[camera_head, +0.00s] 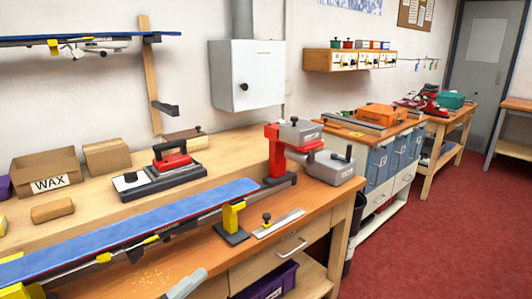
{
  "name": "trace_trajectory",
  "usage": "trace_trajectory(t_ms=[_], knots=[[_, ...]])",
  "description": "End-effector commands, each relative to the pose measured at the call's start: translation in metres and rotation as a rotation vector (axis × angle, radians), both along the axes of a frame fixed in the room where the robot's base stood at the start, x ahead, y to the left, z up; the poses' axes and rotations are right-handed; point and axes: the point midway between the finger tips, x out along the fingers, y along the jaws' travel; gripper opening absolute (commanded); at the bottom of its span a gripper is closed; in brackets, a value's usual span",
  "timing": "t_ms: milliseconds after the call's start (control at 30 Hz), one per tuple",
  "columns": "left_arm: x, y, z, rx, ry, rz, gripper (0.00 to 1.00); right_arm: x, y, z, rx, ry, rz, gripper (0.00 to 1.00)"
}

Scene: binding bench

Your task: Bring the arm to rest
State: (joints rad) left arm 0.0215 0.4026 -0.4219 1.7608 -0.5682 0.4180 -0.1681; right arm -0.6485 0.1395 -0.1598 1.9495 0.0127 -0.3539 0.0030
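Neither of my grippers shows clearly in the head view. A grey, pale-edged piece (186,284) sticks up at the bottom edge of the picture, and I cannot tell what it is. A long blue ski (130,232) lies base up along the front of the wooden bench (228,250), resting on yellow and black supports.
A red and grey device (290,150) stands at the bench's right end. A grey wall cabinet (246,75) hangs above. Red floor (440,225) is open at right.

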Motion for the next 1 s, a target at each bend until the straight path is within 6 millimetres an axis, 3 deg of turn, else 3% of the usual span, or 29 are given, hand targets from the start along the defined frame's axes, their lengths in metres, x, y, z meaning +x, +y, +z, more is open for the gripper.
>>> trace_trajectory(t_ms=[233, 400, 500, 700, 1000], knots=[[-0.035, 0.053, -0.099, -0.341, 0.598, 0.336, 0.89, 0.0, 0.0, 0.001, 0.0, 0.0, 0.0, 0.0], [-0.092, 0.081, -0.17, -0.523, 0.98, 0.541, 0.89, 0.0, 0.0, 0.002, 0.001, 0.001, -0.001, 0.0], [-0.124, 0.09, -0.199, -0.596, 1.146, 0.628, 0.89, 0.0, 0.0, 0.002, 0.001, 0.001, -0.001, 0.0], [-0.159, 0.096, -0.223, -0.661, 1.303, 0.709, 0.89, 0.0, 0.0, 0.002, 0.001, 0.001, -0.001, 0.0], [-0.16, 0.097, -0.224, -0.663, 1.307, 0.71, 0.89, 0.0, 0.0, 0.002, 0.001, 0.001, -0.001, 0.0]])
